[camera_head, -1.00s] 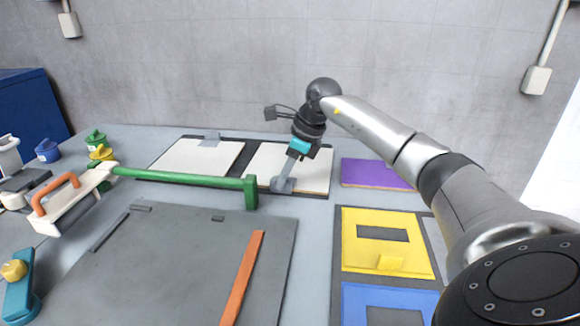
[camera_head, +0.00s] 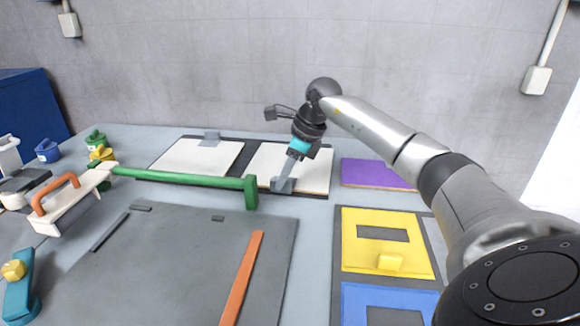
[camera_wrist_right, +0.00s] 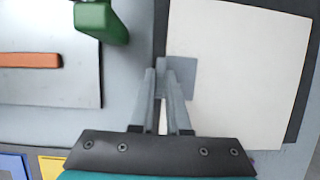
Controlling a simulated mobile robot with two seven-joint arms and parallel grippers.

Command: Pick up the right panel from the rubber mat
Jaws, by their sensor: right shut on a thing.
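Two pale panels lie side by side on the dark rubber mat (camera_head: 247,158) at the back of the table. The right panel (camera_head: 308,168) is flat, with a grey tab at its near left edge; it fills much of the wrist view (camera_wrist_right: 245,75), where the grey tab (camera_wrist_right: 182,78) shows beyond my fingers. My right gripper (camera_head: 283,184) points down at this tab and is shut on it; its fingers in the wrist view (camera_wrist_right: 162,92) partly cover the tab. The left panel (camera_head: 190,158) has a similar grey tab at its far edge. My left gripper is not in view.
A green-handled tool (camera_head: 185,178) lies just left of my gripper, its green end block (camera_head: 250,192) close by. A purple panel (camera_head: 372,172) lies to the right. A grey board (camera_head: 180,260) with an orange strip and a yellow panel (camera_head: 370,258) are nearer.

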